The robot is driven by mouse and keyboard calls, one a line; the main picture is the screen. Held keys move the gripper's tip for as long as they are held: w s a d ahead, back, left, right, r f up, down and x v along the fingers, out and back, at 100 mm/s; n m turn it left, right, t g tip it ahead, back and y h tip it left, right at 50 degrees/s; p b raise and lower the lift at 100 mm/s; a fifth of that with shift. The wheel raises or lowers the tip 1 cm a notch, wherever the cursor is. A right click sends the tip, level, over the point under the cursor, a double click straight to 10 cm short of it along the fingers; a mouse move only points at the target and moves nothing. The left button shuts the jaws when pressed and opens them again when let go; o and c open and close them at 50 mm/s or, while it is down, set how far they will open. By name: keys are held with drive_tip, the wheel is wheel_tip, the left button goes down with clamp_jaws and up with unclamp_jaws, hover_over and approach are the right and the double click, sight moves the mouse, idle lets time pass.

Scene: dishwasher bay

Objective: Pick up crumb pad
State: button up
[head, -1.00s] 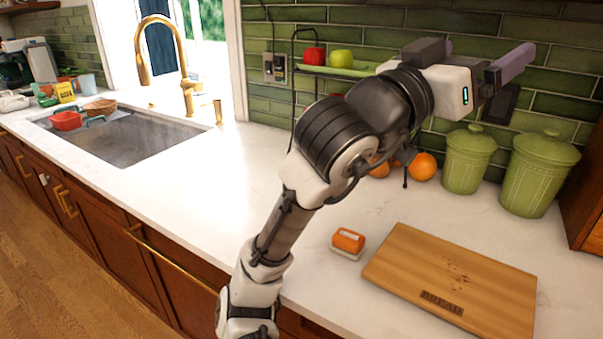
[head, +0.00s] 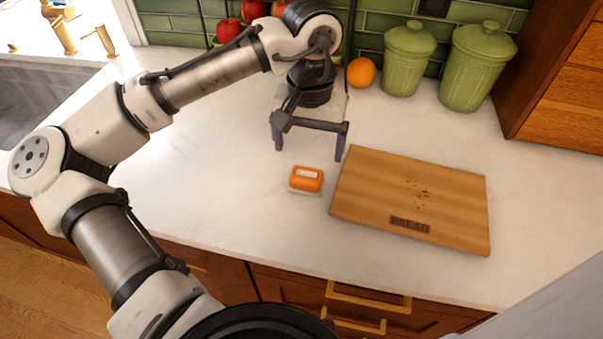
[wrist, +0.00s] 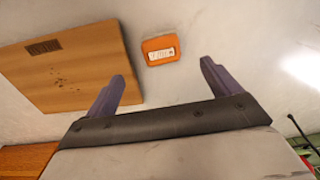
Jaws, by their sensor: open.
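The crumb pad (head: 306,179) is a small orange block with a pale label on top and a whitish base. It lies on the white counter just left of the cutting board. It also shows in the wrist view (wrist: 160,49), at top centre beyond the fingertips. My gripper (head: 309,145) points down, open and empty, above the counter and a little behind the pad. In the wrist view its two purple fingers (wrist: 163,75) are spread wide, with the pad apart from them.
The wooden cutting board (head: 412,205), marked BREAD and with dark crumbs on it, lies close to the pad's right. Green canisters (head: 408,62) and an orange (head: 361,72) stand at the back. Apples sit behind my arm. The counter left of the pad is clear.

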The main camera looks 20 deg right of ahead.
sight(306, 174)
wheel_tip(306, 174, down, 10)
drive_tip(key=shift+w+r+p, duration=0.1)
drive_tip(key=shift+r+p, duration=0.15)
drive_tip(key=shift+p, duration=0.75)
drive_tip(key=c, duration=1.1)
drive_tip(key=shift+o, duration=0.2)
drive_tip(key=shift+r, duration=0.1)
wheel_tip(306, 174, up, 20)
drive_tip(key=b, duration=0.2)
drive_tip(key=shift+b, duration=0.3)
drive_tip(key=o, duration=0.4)
drive_tip(key=shift+c, duration=1.5)
drive_tip(key=shift+w, duration=0.1)
